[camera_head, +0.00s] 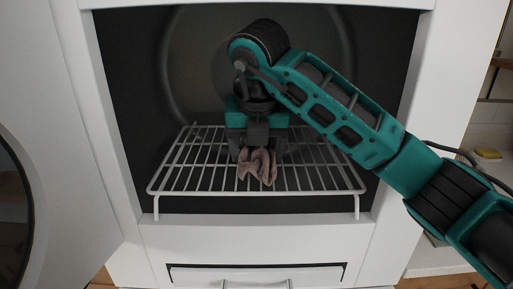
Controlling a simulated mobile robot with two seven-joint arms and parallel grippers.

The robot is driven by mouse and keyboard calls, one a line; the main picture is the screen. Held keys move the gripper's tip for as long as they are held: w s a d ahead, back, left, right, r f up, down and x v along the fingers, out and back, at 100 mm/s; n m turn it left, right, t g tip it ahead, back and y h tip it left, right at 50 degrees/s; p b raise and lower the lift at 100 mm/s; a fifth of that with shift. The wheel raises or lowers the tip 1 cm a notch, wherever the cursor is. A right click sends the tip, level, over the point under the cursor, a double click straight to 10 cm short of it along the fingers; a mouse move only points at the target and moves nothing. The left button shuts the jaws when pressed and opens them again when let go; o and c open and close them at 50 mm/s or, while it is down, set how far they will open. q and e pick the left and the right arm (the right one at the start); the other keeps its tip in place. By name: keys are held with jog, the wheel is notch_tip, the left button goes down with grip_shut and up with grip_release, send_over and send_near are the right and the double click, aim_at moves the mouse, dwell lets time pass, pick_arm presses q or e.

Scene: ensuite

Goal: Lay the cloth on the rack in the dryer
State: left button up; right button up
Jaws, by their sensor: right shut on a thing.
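The white wire rack (190,178) stands inside the dark cavity of the white dryer (255,240). My right arm reaches in from the right, and its teal and black gripper (257,152) points down over the middle of the rack. The right gripper is shut on a crumpled pinkish-brown cloth (258,168), which hangs below the fingers at the rack's middle. I cannot tell whether the cloth touches the bars. The gripper hides part of the cloth's top. My left gripper is not in view.
The open white dryer door (62,130) stands at the left. The cavity's side walls and top frame surround my right arm. The rack is bare to the left and right of the cloth. A counter with a yellow item (488,154) is at the far right.

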jog(key=shift+w+f, duration=0.3)
jog(key=shift+w, duration=0.2)
jog(key=shift+w+f, duration=0.3)
jog(key=shift+w, duration=0.2)
jog(key=shift+f, duration=0.1)
jog(key=o, duration=1)
jog(key=shift+o, duration=0.2)
jog(key=shift+s+r, duration=0.1)
jog(key=shift+r, duration=0.2)
jog(key=v, duration=0.2)
jog(key=shift+s+r, duration=0.2)
jog(key=shift+r, duration=0.15)
jog(key=s+b, duration=0.1)
jog(key=s, duration=1.1)
jog(key=shift+d+f, duration=0.15)
jog(key=shift+f, duration=0.05)
